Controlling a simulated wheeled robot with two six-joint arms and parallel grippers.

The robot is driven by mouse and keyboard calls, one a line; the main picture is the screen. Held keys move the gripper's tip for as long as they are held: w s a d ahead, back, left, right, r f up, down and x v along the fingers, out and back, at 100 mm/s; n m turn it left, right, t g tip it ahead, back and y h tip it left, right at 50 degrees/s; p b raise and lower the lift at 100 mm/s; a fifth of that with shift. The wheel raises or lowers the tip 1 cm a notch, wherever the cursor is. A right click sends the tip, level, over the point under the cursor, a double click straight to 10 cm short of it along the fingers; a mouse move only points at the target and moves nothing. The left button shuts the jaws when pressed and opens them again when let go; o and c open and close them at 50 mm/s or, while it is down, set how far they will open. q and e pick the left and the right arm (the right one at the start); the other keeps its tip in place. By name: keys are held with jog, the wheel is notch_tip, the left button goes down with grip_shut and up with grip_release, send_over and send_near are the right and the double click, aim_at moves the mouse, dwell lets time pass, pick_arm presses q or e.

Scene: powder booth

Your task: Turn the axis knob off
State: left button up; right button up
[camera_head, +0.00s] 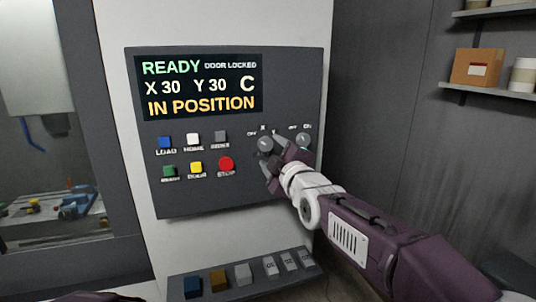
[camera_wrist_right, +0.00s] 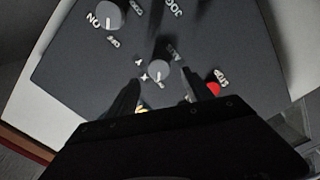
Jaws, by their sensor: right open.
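The axis knob (camera_head: 265,145) is a round grey dial on the dark control panel (camera_head: 240,190), with small labels OFF, X and Y around it. It also shows in the right wrist view (camera_wrist_right: 158,69), with a pale pointer mark; I cannot tell surely which label it points at. My right gripper (camera_head: 275,164) is open at this knob. In the wrist view its dark fingers (camera_wrist_right: 160,78) lie on either side of the knob, and I see no clear contact. My left gripper is not in view.
A second knob (camera_head: 299,140) marked OFF and ON is close on the right. A red STOP button (camera_head: 226,164) is at lower left, near other coloured buttons. The screen (camera_head: 200,87) reads READY, DOOR LOCKED, X 30, Y 30, C, IN POSITION. A lower button row (camera_head: 240,274) juts out.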

jog(key=v, duration=0.4)
jog(key=shift+s+d+b, duration=0.1)
jog(key=shift+s+b, duration=0.1)
jog(key=shift+b, duration=0.15)
